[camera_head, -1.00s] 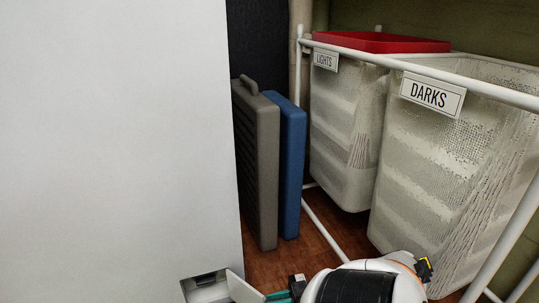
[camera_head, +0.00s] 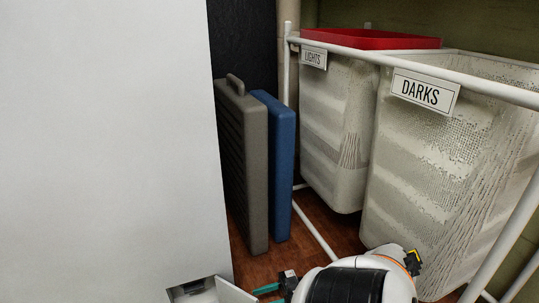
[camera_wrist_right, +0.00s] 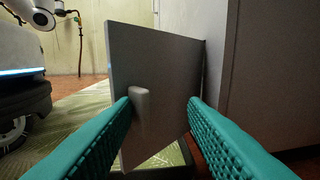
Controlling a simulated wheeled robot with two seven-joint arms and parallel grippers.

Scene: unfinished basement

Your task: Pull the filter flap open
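The filter flap (camera_head: 236,292) stands swung out from the lower front of the white appliance (camera_head: 110,150) in the head view, at the bottom edge. A recess (camera_head: 190,291) shows beside it. In the right wrist view, the flap is a dark grey panel (camera_wrist_right: 170,75) with a small rounded knob (camera_wrist_right: 140,108). My right gripper (camera_wrist_right: 163,101) has its teal fingers spread, and the knob shows between them, nearer the left finger. I cannot tell whether that finger touches it. In the head view, one teal finger (camera_head: 267,289) shows just right of the flap. My left gripper is not in view.
A grey folded panel (camera_head: 245,170) and a blue one (camera_head: 281,165) stand right of the appliance. A white-framed hamper with LIGHTS (camera_head: 335,140) and DARKS (camera_head: 430,170) bins stands at right, with a red item (camera_head: 375,40) on top. Wooden floor shows between.

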